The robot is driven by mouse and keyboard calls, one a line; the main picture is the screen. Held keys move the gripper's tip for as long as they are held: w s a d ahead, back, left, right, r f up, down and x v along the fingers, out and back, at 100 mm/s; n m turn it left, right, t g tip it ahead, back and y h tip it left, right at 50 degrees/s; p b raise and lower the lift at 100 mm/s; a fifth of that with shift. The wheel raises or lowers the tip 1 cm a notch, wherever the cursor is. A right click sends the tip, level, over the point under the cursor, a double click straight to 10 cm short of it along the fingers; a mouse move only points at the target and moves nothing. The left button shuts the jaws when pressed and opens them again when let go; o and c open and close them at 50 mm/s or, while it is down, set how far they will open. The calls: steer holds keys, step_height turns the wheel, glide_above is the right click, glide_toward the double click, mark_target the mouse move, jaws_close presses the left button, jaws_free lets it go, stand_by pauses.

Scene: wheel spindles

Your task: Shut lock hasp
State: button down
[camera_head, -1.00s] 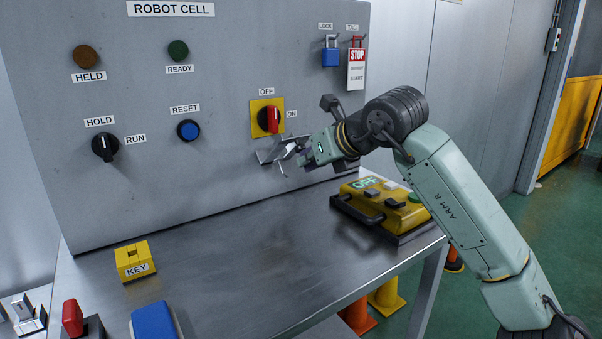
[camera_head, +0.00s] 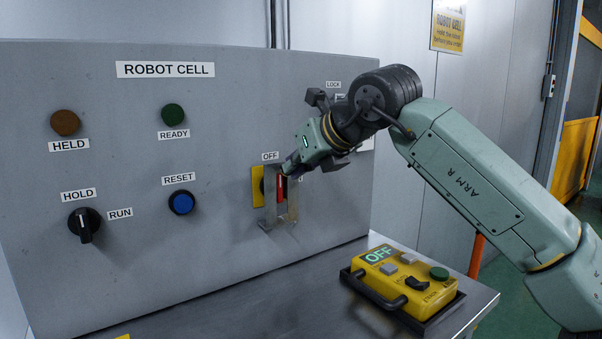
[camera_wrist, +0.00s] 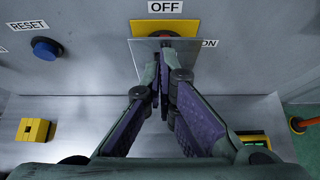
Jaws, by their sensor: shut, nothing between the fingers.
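The lock hasp (camera_head: 292,203) is a grey metal bracket. It stands upright in front of the red switch handle (camera_head: 281,187) on the yellow plate (camera_head: 258,186) under the OFF label. In the wrist view the hasp is a grey plate (camera_wrist: 190,58) just below the yellow plate (camera_wrist: 165,26). My gripper (camera_head: 290,168) is shut and empty. Its fingers (camera_wrist: 161,55) are in front of the hasp, at its upper part, and cover part of it. I cannot tell whether they touch it. Most of the red handle is hidden in the wrist view.
A yellow pendant (camera_head: 405,281) reading OFF lies on the bench below my arm. The blue RESET button (camera_head: 181,202) and black HOLD/RUN knob (camera_head: 84,224) are on the panel to the left. A yellow KEY block (camera_wrist: 36,130) shows in the wrist view.

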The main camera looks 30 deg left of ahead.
steer(key=shift+w+a+r, duration=0.2)
steer(key=shift+a+r, duration=0.15)
steer(key=shift+a, duration=0.1)
stand_by(0.3)
steer(key=shift+r, duration=0.1)
steer(key=v, duration=1.2)
